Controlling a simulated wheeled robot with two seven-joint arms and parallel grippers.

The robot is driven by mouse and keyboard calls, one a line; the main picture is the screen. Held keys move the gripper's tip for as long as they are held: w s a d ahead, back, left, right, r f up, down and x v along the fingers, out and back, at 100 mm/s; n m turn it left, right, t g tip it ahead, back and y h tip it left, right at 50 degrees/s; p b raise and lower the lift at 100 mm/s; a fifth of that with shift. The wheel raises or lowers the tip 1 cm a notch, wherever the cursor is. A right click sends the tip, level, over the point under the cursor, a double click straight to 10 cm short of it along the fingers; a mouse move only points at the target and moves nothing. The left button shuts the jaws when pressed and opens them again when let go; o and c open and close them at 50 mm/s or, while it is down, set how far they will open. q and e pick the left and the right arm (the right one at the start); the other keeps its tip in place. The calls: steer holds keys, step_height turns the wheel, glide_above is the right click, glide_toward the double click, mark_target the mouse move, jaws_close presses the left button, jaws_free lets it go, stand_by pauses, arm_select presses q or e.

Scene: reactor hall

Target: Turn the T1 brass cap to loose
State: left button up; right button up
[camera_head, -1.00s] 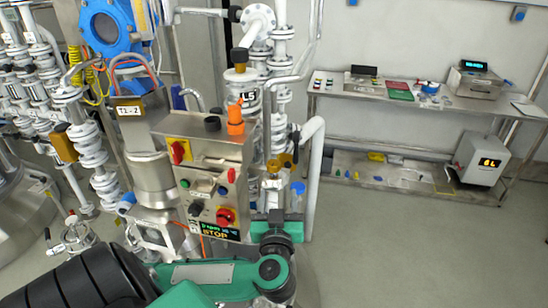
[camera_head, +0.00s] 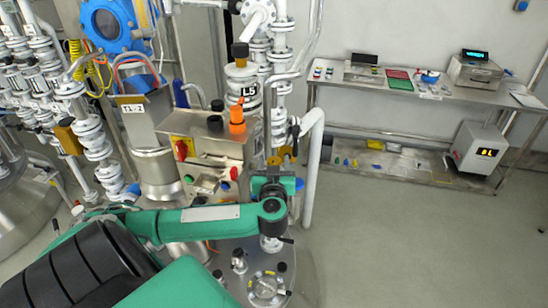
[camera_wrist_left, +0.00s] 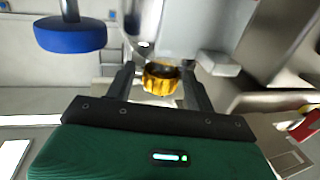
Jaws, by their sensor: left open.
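A brass cap (camera_wrist_left: 160,78) with a ribbed rim shows in the left wrist view, between the two dark fingers of my left gripper (camera_wrist_left: 158,70). The fingers are apart, with a visible gap on each side of the cap. I cannot tell how deep the cap sits between them. In the head view my left gripper (camera_head: 272,172) is at the pipework right of the control box, beside small brass caps (camera_head: 286,153). No T1 mark is readable on a cap, and its turn position is not clear. My right gripper is not in view.
A blue cap (camera_wrist_left: 70,34) is left of the fingers in the left wrist view. The control box (camera_head: 205,150) with knobs and an orange fitting (camera_head: 237,120) stands close to my arm. A white pipe (camera_head: 313,165) rises on the right. Open floor (camera_head: 400,235) lies beyond.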

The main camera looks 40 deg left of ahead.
arm_select(q)
steer(key=shift+w+a, duration=0.25)
steer(key=shift+w, duration=0.05)
steer(key=c, duration=0.9)
steer(key=shift+c, duration=0.2)
